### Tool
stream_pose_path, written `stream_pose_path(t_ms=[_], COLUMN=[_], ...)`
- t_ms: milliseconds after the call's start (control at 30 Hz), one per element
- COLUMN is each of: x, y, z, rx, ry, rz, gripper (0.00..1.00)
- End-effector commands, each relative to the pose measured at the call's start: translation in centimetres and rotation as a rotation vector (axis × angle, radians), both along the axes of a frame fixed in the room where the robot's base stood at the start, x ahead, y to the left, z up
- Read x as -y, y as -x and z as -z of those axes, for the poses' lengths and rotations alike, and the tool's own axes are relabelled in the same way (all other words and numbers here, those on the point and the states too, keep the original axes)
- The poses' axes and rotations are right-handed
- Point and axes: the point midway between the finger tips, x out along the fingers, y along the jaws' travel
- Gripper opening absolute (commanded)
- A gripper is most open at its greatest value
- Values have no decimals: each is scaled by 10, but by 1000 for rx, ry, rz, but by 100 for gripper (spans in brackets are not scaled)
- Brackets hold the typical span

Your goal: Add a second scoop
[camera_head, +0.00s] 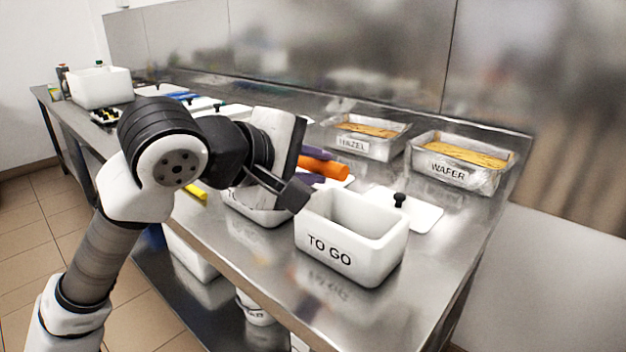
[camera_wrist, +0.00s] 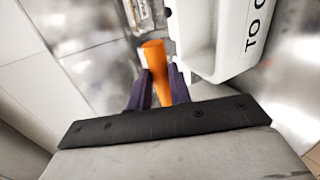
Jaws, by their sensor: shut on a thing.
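My gripper (camera_wrist: 160,78) has dark purple fingers and is shut on an orange handle (camera_wrist: 155,62). In the head view the gripper (camera_head: 314,167) and the orange handle (camera_head: 330,169) are above the steel counter, just behind the white TO GO bin (camera_head: 341,257). Whatever is at the other end of the handle cannot be made out. The TO GO bin is open and looks empty inside; in the wrist view it stands at the upper right (camera_wrist: 228,45). Another white bin (camera_head: 262,216) is partly hidden behind my arm.
Metal pans labelled HAZEL (camera_head: 350,146) and WAFER (camera_head: 447,174) stand at the back right with tan contents. A white lid with a black knob (camera_head: 418,213) lies right of the TO GO bin. A white box (camera_head: 100,88) stands far left. The counter's right front is clear.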

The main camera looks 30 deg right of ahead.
Motion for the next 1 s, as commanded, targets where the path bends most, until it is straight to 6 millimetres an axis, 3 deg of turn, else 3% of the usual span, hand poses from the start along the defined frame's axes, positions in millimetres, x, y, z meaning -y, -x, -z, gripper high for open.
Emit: stream_pose_path(t_ms=[433, 1000], x=[-3, -4], y=[1, 2], z=[12, 10], rx=[71, 111], ry=[147, 234], rz=[0, 0], gripper=[0, 0])
